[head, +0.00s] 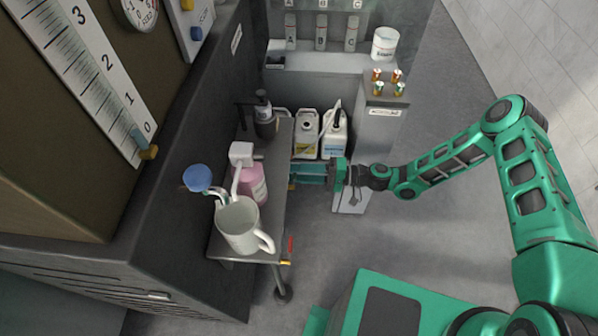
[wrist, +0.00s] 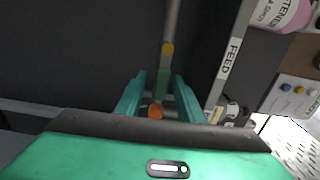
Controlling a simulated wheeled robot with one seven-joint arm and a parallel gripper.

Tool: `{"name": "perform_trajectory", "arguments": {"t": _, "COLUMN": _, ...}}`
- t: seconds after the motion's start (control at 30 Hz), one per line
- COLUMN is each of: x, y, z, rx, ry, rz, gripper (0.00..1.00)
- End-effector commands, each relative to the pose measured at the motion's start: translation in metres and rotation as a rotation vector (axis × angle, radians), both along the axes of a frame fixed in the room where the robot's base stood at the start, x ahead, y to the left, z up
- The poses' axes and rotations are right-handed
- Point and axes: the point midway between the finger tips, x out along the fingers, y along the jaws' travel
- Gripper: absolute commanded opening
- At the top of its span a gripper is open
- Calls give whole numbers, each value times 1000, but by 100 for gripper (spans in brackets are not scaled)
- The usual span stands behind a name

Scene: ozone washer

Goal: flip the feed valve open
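In the wrist view, a grey pipe (wrist: 173,20) comes down from the top edge, with a yellow ring (wrist: 168,48). Below it, a green piece (wrist: 161,85) and an orange-red end (wrist: 156,113) lie between my fingers. A FEED label (wrist: 231,60) is on the panel just right of the pipe. My gripper (wrist: 160,77) is open, one teal finger on each side of the green piece, with gaps visible on both sides. In the head view my gripper (head: 300,174) reaches left beside the cart shelf; the feed valve is mostly hidden there.
The cart shelf (head: 276,205) holds a white mug (head: 240,226), a pink bottle (head: 254,184) and a dark bottle (head: 264,118). White jugs (head: 334,138) stand behind my gripper. A red handle (head: 290,244) sticks out at the shelf's front corner. The floor (head: 325,225) right of the cart is clear.

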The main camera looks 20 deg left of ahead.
Motion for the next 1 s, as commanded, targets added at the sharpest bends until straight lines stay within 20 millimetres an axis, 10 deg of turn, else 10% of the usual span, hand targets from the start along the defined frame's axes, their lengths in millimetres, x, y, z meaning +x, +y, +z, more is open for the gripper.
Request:
{"name": "perform_trajectory", "arguments": {"t": 0.27, "x": 3, "y": -7, "z": 1, "rx": 1, "ry": 0, "rz": -1, "gripper": 34}}
{"name": "perform_trajectory", "arguments": {"t": 1.0, "x": 32, "y": -103, "z": 0, "rx": 0, "ry": 1, "rz": 0, "gripper": 34}}
